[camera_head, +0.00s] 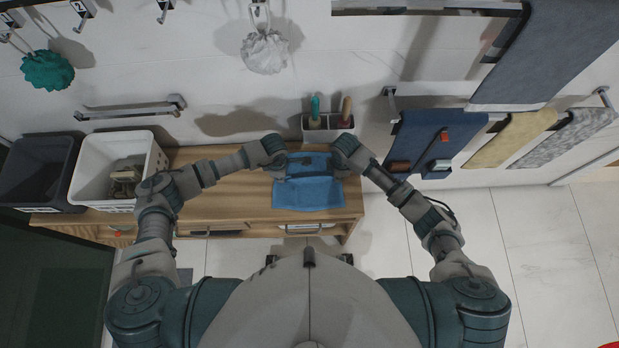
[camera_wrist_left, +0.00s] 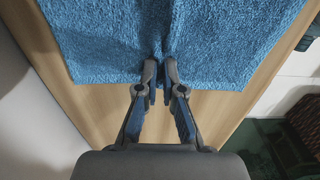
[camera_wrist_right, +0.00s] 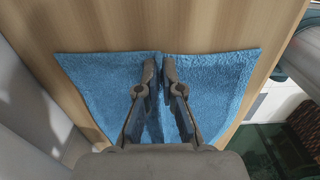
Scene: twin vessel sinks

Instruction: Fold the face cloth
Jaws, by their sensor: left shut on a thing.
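The blue face cloth (camera_head: 308,195) lies over the front part of the wooden counter, its front end reaching the counter's front edge. Its back part is bunched between my two grippers in the head view. My left gripper (camera_head: 282,168) is shut on the cloth's left side; in the left wrist view the cloth (camera_wrist_left: 215,35) is creased between the fingertips (camera_wrist_left: 161,70). My right gripper (camera_head: 338,168) is at the cloth's right side; in the right wrist view its fingertips (camera_wrist_right: 160,68) are close together, with the cloth (camera_wrist_right: 215,80) pinched between them.
A white basket (camera_head: 88,170) and a dark basket (camera_head: 38,170) stand at the counter's left. A white holder (camera_head: 328,125) with two upright handled items stands behind the cloth. Towels (camera_head: 432,140) hang to the right. Bare counter (camera_head: 235,190) lies left of the cloth.

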